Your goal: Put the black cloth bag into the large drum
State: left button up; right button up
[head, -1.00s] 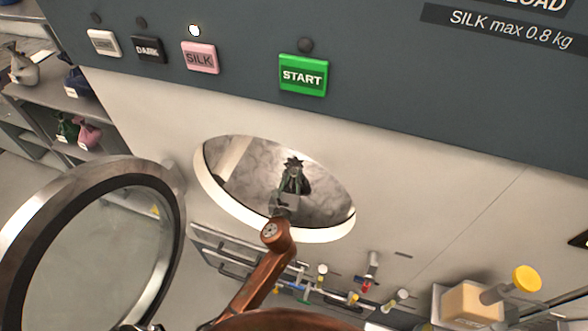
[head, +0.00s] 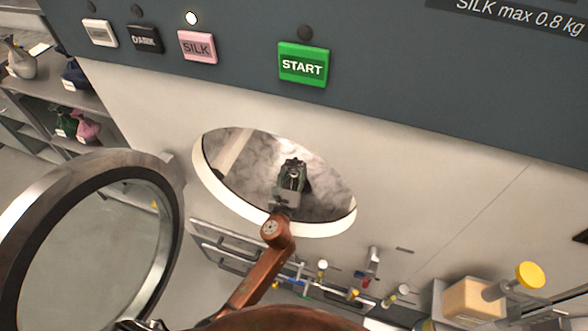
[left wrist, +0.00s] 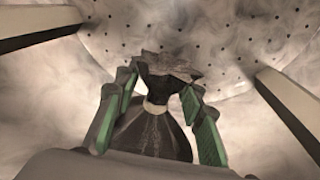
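The black cloth bag (left wrist: 153,133) stands upright in the left wrist view, with a pale tie round its neck and a ragged top. In the head view the bag (head: 293,166) is inside the round drum opening (head: 336,232), partly hidden by my gripper. My left gripper (left wrist: 160,97) reaches through the opening; its green-padded fingers are spread on both sides of the bag's neck, with gaps beside the tie. It also shows in the head view (head: 291,178). The perforated drum wall (left wrist: 200,35) is behind the bag. Whether the bag rests on the drum floor is hidden. My right gripper is not in view.
The round glass door (head: 95,250) stands open at the left of the opening. Above are the lit SILK button (head: 197,47) and the green START button (head: 303,65). Shelves with other bags (head: 85,125) are at far left. A yellow-knobbed handle (head: 528,275) is at lower right.

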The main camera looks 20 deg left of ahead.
pick_arm(q)
jog(key=shift+f, duration=0.15)
jog(key=s+d, duration=0.1)
jog(key=s, duration=1.1)
jog(key=shift+r, duration=0.4)
